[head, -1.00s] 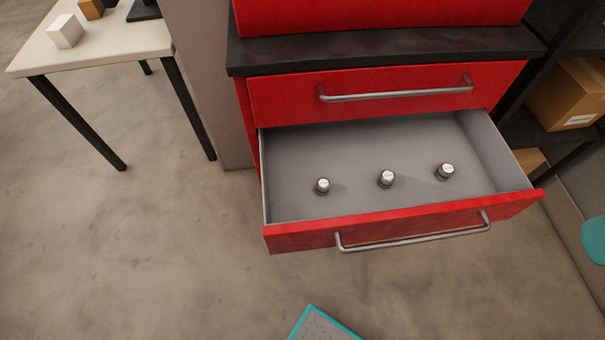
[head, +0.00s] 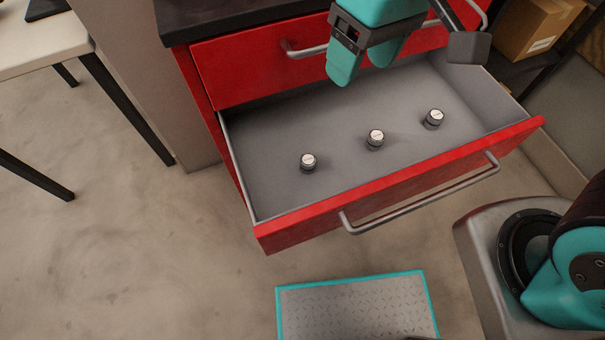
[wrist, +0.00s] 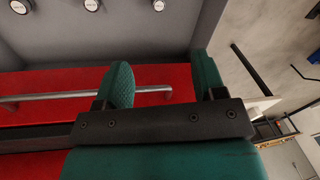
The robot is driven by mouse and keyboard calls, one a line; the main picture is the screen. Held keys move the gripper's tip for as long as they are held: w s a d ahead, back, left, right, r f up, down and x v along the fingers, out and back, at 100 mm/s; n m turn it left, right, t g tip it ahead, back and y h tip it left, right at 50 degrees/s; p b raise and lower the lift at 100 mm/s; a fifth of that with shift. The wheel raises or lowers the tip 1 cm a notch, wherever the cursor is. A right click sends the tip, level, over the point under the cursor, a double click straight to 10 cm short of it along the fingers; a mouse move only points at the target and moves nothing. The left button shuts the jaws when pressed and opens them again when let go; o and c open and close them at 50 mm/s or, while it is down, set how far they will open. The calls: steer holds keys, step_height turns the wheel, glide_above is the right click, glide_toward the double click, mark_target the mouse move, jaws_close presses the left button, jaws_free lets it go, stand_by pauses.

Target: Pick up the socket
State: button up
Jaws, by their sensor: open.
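Three small metal sockets stand upright in the open red drawer (head: 400,188): a left one (head: 308,162), a middle one (head: 375,139) and a right one (head: 433,119). They look alike, so I cannot tell which one is meant. My gripper (head: 362,70) is above the back part of the drawer, its teal fingers apart and empty. It hangs clear of the sockets. In the wrist view, the open fingers (wrist: 164,78) show in front of the red cabinet, and the sockets appear at the top edge, partly cut off.
A closed red drawer (head: 240,65) with a bar handle is above the open one, under a dark worktop (head: 215,15). A white table (head: 40,42) stands at the left. A cardboard box (head: 535,28) sits on a shelf at the right.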

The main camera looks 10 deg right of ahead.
steer(key=w+a+f+h+b, duration=0.25)
steer(key=a+f+b, duration=0.3)
steer(key=f, duration=0.55)
steer(key=b, duration=0.1)
glide_above(307, 158)
steer(key=shift+y, duration=0.35)
step_height(307, 158, down, 11)
step_height(307, 158, down, 6)
steer(key=shift+r+b, duration=0.1)
steer(key=shift+b, duration=0.7)
steer(key=c, duration=1.1)
steer(key=shift+o, duration=0.2)
steer(key=shift+r, duration=0.1)
